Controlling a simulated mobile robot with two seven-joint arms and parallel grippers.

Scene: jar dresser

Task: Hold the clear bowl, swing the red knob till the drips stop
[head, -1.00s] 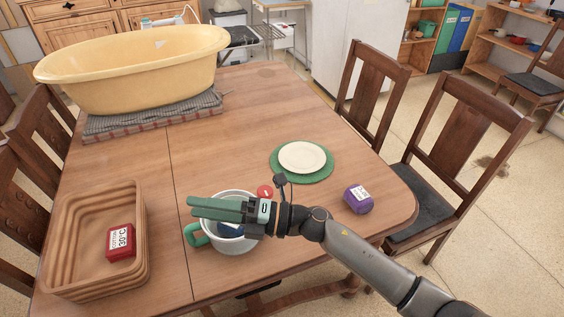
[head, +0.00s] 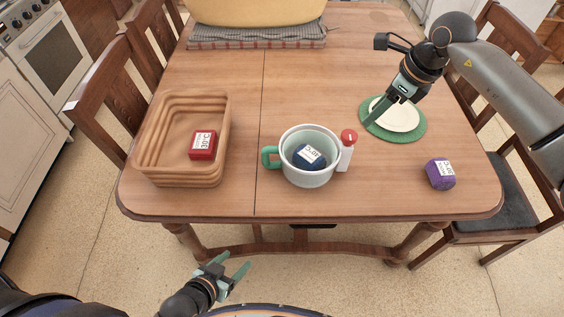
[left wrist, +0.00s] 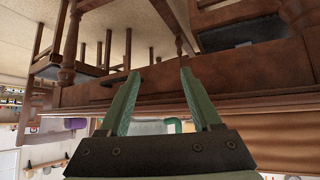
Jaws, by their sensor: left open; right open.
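No clear bowl and no dripping tap show. The closest vessel is a white pot (head: 310,179) with a green handle, standing upright on the table with a dark blue labelled block (head: 310,157) inside. Touching or close to its right side is a small white bottle (head: 344,160) with a round red top (head: 348,136). My left gripper (head: 237,267) is open and empty, low in front of the table's near edge; its spread green fingers (left wrist: 158,75) also show in the left wrist view. My right gripper (head: 372,116) is over the plate's left part, apart from the pot.
A cream plate (head: 400,116) lies on a green mat (head: 415,134). A purple labelled block (head: 440,175) is at the right. A brown ribbed tray (head: 152,165) holds a red labelled block (head: 203,144). A yellow tub (head: 255,10) stands behind. Chairs flank the table.

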